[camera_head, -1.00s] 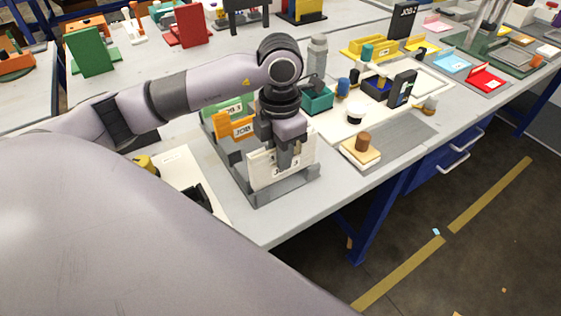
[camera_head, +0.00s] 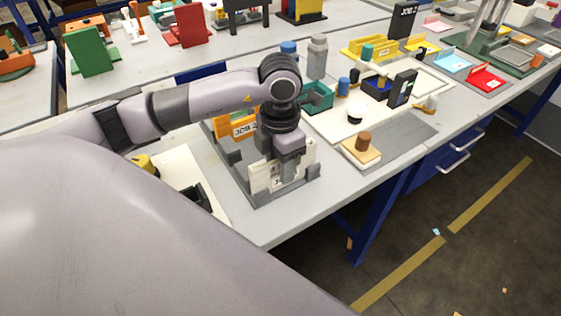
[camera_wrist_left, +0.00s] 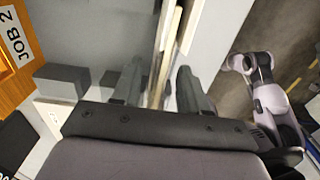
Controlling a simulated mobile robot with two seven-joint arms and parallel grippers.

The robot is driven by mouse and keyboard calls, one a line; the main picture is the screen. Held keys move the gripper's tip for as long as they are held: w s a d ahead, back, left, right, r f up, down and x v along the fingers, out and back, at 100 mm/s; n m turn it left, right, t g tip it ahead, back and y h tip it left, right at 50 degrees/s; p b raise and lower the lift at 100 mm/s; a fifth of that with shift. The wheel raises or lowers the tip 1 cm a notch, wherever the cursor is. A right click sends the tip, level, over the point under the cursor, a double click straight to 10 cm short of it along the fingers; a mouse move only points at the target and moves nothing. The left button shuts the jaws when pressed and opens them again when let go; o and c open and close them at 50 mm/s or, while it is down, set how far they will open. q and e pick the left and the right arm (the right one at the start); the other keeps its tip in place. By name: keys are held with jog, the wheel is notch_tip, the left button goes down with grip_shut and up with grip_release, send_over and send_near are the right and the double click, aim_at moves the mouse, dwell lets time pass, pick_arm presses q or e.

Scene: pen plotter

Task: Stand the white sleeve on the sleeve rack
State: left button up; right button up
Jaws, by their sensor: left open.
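The white sleeve (camera_head: 259,179) stands upright at the front of the grey sleeve rack (camera_head: 290,189). My left gripper (camera_head: 275,182) is over it from above and partly covers its face and lettering. In the left wrist view the sleeve's thin pale edge (camera_wrist_left: 170,50) runs between the two fingers of the left gripper (camera_wrist_left: 158,90), which are open with gaps beside the sleeve. An orange sleeve marked JOB 2 (camera_head: 238,126) stands farther back in the rack and also shows in the wrist view (camera_wrist_left: 22,55). My right gripper is not in view.
A pale board with a black holder (camera_head: 195,195) lies left of the rack. A cream block with a brown knob (camera_head: 361,151) sits to the right, near a grey mat (camera_head: 402,138). A teal bin (camera_head: 318,98) stands behind. The table's front edge is close.

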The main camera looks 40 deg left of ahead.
pick_arm(q)
notch_tip(320, 180, up, 11)
jog(key=shift+f, duration=0.1)
jog(key=shift+r, duration=0.75)
jog(key=shift+s+f, duration=0.1)
